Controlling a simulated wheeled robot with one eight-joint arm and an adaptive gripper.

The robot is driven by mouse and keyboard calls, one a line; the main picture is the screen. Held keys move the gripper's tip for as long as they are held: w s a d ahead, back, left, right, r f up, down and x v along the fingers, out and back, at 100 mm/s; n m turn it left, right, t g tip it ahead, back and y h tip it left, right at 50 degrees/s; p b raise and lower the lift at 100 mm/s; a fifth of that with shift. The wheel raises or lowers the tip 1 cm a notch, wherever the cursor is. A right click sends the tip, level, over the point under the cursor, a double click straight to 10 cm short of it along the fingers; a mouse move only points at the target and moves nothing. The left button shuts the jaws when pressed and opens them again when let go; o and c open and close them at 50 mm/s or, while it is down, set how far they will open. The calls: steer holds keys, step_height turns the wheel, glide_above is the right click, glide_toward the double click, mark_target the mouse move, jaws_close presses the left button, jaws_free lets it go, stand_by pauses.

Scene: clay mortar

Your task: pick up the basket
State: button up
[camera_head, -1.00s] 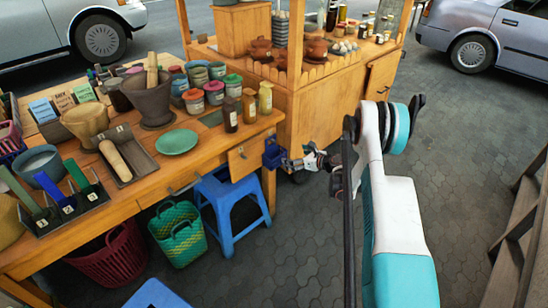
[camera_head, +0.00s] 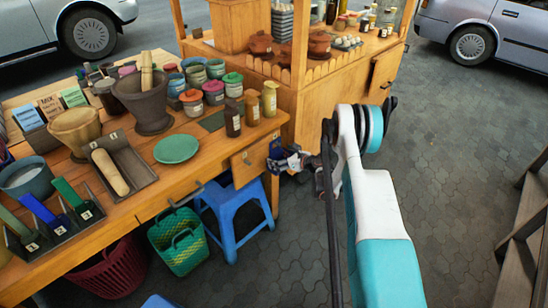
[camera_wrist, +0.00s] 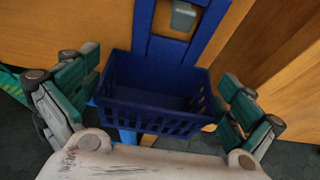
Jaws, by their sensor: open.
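A small dark-blue slotted basket (camera_wrist: 155,102) shows in the wrist view, upright and empty, against a blue upright strip on wood. In the head view the blue basket (camera_head: 276,149) is at the right end of the wooden table, partly hidden by my gripper (camera_head: 290,159). In the wrist view my gripper (camera_wrist: 160,97) is open, with one teal finger on each side of the basket. Whether the fingers touch it I cannot tell. Also on the ground are a green basket (camera_head: 178,242) and a dark-red basket (camera_head: 112,268) below the table.
A blue stool (camera_head: 234,205) stands beneath the table end. The table (camera_head: 212,178) carries a mortar, jars and a green plate. A wooden cart (camera_head: 335,98) stands behind my gripper. Open paving lies to the right, with wooden steps at the edge.

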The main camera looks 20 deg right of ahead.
steer(key=shift+w+a+f, duration=0.15)
steer(key=shift+w+f, duration=0.1)
steer(key=shift+w, duration=0.25)
steer(key=shift+s+r, duration=0.1)
steer(key=shift+c, duration=0.8)
steer(key=c, duration=0.7)
steer(key=shift+r, duration=0.1)
